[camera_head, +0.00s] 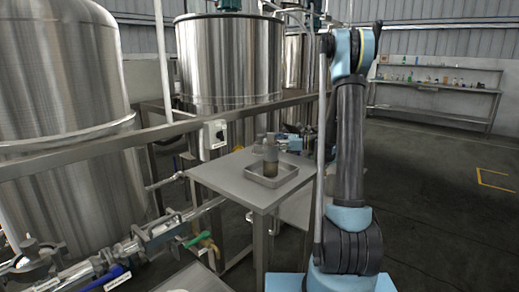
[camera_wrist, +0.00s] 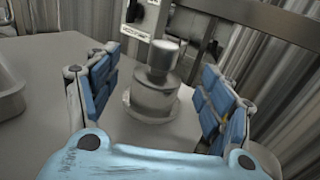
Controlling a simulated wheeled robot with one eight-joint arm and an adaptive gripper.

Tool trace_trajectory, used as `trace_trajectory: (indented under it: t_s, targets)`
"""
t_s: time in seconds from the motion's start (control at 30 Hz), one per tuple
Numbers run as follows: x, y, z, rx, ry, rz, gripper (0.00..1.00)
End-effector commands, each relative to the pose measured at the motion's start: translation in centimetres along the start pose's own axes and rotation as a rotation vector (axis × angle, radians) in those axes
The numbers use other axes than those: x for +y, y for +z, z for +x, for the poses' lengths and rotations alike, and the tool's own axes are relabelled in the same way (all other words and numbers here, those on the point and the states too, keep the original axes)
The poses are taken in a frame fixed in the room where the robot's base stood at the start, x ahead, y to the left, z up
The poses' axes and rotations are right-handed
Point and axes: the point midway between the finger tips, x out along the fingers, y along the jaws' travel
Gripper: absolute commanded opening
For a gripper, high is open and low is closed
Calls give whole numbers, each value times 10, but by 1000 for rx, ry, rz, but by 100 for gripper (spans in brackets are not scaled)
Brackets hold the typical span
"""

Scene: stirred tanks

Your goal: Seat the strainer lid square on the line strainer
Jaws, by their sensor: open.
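In the wrist view a round grey metal piece (camera_wrist: 153,96) stands upright on a grey surface, with a stepped body, a wider base and a bright cylindrical knob (camera_wrist: 163,56) on top. It looks like the strainer lid; I cannot tell whether a strainer is beneath it. My gripper (camera_wrist: 160,62) is open, its blue-padded fingers on either side of the piece, with visible gaps to both. I cannot identify the line strainer for certain there.
Large steel tanks (camera_head: 228,60), rails and piping (camera_head: 160,236) fill the left. A tray edge (camera_wrist: 10,92) shows at the wrist view's left.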

Motion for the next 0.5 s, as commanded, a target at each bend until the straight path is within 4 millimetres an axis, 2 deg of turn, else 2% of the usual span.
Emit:
trace_trajectory:
  t_s: [0.2,0.3,0.5]
  targets:
    - [-2,-2,30,0,2,0,74]
    - [-2,-2,39,0,2,0,74]
    - [-2,-2,40,0,0,0,74]
